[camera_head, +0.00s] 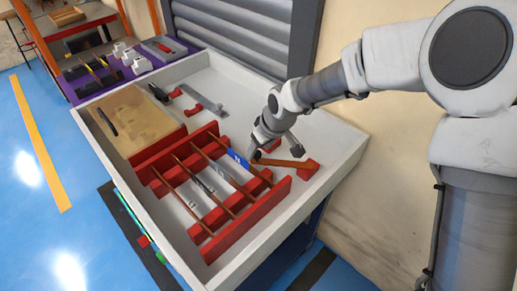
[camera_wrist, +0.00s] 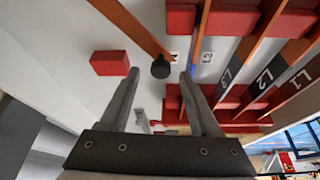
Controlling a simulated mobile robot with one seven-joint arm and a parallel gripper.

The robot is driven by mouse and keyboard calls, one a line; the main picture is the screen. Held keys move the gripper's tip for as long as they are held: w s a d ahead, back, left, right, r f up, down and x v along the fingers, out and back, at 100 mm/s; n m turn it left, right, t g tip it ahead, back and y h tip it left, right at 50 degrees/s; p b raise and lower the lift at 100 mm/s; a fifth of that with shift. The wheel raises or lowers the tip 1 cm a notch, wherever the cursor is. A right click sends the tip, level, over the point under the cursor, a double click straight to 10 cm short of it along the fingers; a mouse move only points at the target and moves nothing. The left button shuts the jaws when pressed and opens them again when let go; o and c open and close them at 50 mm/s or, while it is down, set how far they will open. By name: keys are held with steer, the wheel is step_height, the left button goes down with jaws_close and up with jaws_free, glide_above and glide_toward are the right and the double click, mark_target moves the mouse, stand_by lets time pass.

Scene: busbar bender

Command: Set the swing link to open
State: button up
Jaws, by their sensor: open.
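The swing link looks to be the short copper bar (camera_head: 284,162) at the right of the red busbar frame; a red block (camera_head: 307,168) is near its right end. In the wrist view the copper bar (camera_wrist: 136,27) slants down from the top edge to a dark round knob (camera_wrist: 160,68). My gripper (camera_wrist: 159,78) is open, with one finger on each side of the knob in the picture. I cannot tell whether the fingers touch it. In the head view my gripper (camera_head: 264,143) is over the link's left end and partly hides it.
The red frame (camera_head: 262,213) carries several parallel copper bars; labels L1, L2 and L3 show in the wrist view. A red block (camera_wrist: 110,63) stands left of the fingers. A wooden board (camera_head: 135,117) and red-handled tools lie farther back. The white tray's rim (camera_head: 340,165) is at the right.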

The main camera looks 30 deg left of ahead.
steer(key=p+v, duration=0.3)
steer(key=v, duration=1.3)
steer(key=shift+d, duration=0.15)
